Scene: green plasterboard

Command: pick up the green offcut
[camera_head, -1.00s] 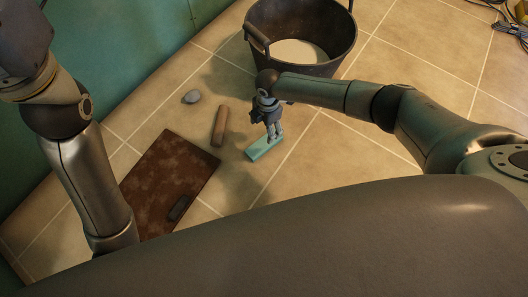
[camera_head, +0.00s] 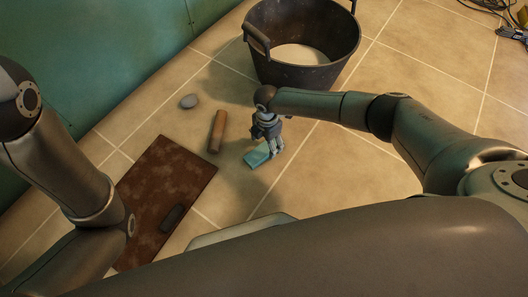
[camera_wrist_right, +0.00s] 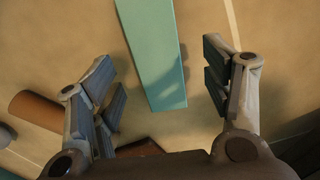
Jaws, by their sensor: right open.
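The green offcut (camera_head: 256,156) is a flat, pale turquoise strip lying on the tiled floor. In the head view my right gripper (camera_head: 271,150) is just over its right part and hides some of it. In the right wrist view the offcut (camera_wrist_right: 152,50) runs from the top edge to the middle, and its near end lies between the two open fingers of the gripper (camera_wrist_right: 160,80). There is a gap on each side and nothing is held. My left arm shows at the left of the head view, but its gripper is out of sight.
A brown cylinder (camera_head: 217,131) and a grey stone (camera_head: 189,101) lie left of the offcut. A rusty brown board (camera_head: 165,185) with a dark block (camera_head: 172,218) on it lies lower left. A black bucket (camera_head: 300,68) stands behind.

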